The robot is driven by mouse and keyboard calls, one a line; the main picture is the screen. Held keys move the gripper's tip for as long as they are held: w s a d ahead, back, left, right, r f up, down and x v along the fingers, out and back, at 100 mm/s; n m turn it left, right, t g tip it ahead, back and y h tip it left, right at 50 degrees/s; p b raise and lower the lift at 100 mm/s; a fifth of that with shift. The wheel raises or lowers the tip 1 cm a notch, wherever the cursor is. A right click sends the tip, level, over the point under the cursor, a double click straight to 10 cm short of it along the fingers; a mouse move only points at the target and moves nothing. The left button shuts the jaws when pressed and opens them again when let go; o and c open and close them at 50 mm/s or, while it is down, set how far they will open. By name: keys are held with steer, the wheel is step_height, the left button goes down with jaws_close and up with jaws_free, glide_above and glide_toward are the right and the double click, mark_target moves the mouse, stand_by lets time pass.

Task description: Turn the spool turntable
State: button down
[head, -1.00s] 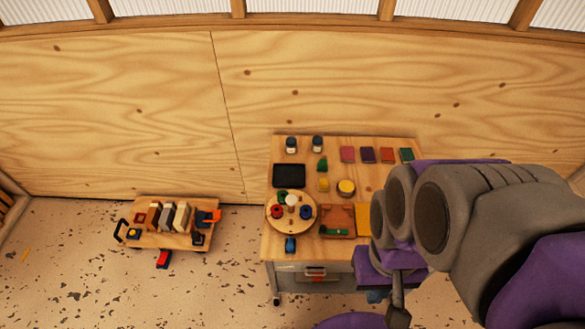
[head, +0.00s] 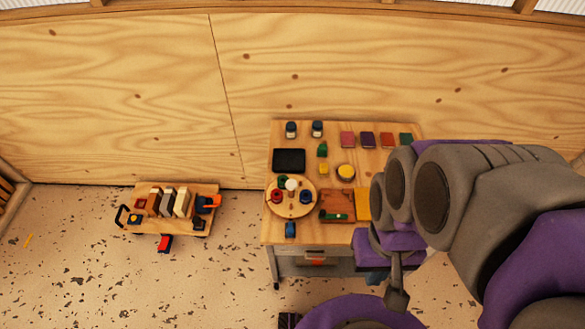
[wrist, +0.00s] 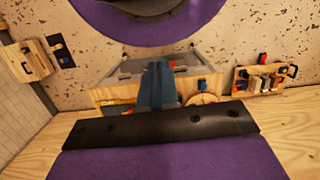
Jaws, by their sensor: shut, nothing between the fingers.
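The spool turntable is a round wooden disc (head: 291,208) at the table's left side in the head view. It carries a white knob (head: 291,184), a red spool (head: 277,196), a blue spool (head: 305,196) and a green piece (head: 283,181). In the wrist view part of the disc (wrist: 203,99) shows right of my gripper. My gripper (head: 375,277) is low at the table's front right, apart from the turntable. Its blue fingers (wrist: 157,90) are shut and empty in the wrist view. My arm hides the table's right part in the head view.
The wooden table (head: 265,236) also holds a black tray (head: 289,160), a yellow round item (head: 346,171), a wooden tray (head: 336,205) and a small blue item (head: 290,229). A low cart (head: 180,223) stands left on the floor. Open floor lies between.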

mark_target(291, 183)
steer(key=c, duration=1.9)
jaws_free()
